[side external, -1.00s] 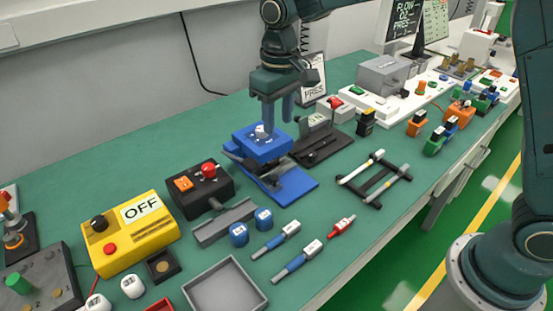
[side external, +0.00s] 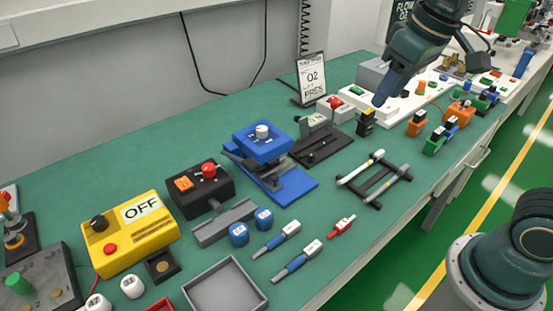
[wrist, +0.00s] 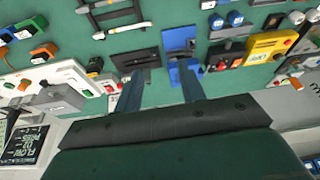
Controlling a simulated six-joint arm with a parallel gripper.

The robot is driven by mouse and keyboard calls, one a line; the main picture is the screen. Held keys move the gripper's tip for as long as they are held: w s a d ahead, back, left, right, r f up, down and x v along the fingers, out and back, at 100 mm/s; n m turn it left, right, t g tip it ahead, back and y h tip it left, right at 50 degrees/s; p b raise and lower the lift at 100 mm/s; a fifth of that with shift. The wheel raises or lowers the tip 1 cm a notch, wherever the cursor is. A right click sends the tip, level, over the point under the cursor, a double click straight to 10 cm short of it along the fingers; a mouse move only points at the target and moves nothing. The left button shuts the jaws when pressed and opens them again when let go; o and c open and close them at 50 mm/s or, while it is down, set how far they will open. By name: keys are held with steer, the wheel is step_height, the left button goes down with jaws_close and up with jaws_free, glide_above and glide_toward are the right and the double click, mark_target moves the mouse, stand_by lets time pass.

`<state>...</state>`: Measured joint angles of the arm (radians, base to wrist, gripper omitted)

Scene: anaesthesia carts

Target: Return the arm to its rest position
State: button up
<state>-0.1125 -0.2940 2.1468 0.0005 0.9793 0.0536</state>
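My gripper (side external: 381,100) is raised above the back right of the green bench in the side view, tilted, with its fingers pointing down and to the left. In the wrist view my gripper (wrist: 161,72) has its two blue-grey fingers spread apart with nothing between them. The blue stand (side external: 262,145) with a white knob on top is to the left of my gripper and apart from it. It also shows in the wrist view (wrist: 184,74), beyond the fingers.
A black and yellow block (side external: 366,122) stands below my gripper. A grey box (side external: 383,74) is close behind it. A black rack (side external: 374,180) lies in front. A sign (side external: 312,80) stands at the back. The green bench (side external: 130,180) has free room at back left.

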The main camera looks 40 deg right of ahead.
steer(key=s+d+f+t, duration=0.2)
steer(key=s+d, duration=0.1)
steer(key=s, duration=0.8)
steer(key=shift+d+f+m, duration=0.15)
steer(key=shift+f+m, duration=0.1)
steer(key=shift+m, duration=0.05)
